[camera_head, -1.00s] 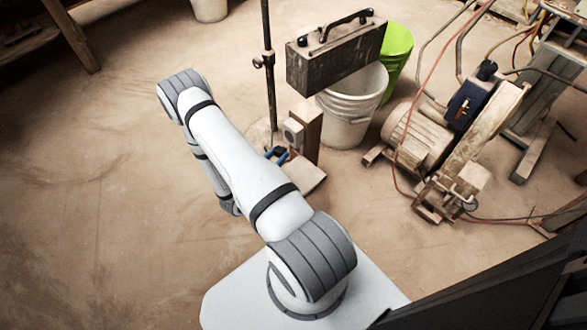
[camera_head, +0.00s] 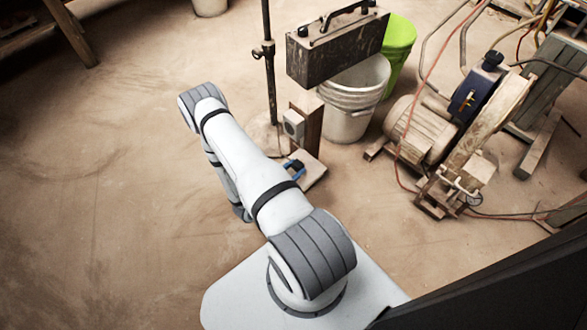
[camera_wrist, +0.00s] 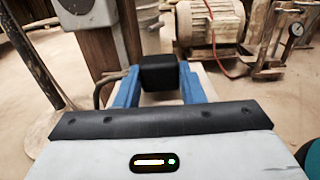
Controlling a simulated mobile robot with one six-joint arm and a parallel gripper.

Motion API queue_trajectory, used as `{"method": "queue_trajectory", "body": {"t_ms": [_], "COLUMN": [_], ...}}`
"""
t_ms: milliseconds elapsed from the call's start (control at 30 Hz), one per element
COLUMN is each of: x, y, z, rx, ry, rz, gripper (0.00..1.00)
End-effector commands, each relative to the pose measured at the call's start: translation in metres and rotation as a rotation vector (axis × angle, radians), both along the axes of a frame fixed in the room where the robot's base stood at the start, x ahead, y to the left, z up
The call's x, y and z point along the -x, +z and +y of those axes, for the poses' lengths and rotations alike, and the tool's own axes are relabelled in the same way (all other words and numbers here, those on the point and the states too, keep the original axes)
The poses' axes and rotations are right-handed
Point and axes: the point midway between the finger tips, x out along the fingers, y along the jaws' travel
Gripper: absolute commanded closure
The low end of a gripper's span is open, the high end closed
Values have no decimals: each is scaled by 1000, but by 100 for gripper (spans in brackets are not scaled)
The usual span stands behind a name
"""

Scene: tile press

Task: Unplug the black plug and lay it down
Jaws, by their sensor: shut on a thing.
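The black plug (camera_wrist: 160,72) is between the two blue fingers of my gripper (camera_wrist: 159,84) in the wrist view, and the fingers are shut on it. A dark cable (camera_wrist: 99,91) shows to the left of the fingers. The grey socket box (camera_wrist: 88,12) is up and to the left on a wooden post, apart from the plug. In the head view the socket box (camera_head: 293,125) stands above my gripper (camera_head: 294,168), which is low over the post's base board. I cannot tell whether the plug touches the board.
The wooden post (camera_head: 312,124) stands beside a white bucket (camera_head: 350,115). A metal stand pole (camera_head: 269,75) rises to the left. A dark metal case (camera_head: 335,45) and a motor (camera_head: 420,130) are behind and right. The floor at left is clear.

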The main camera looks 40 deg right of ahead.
Motion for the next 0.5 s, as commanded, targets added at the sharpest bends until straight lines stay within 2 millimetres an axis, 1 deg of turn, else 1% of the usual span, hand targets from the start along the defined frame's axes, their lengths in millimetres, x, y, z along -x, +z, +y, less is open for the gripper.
{"method": "queue_trajectory", "body": {"t_ms": [33, 100, 367, 400, 500], "x": [0, 0, 0, 0, 0], "y": [-4, -6, -5, -5, -5], "z": [0, 0, 0, 0, 0], "rx": [0, 0, 0, 0, 0], "ry": [0, 0, -1, -1, -1], "rz": [0, 0, 0, 0, 0], "gripper": [100, 100, 100, 62, 54]}}
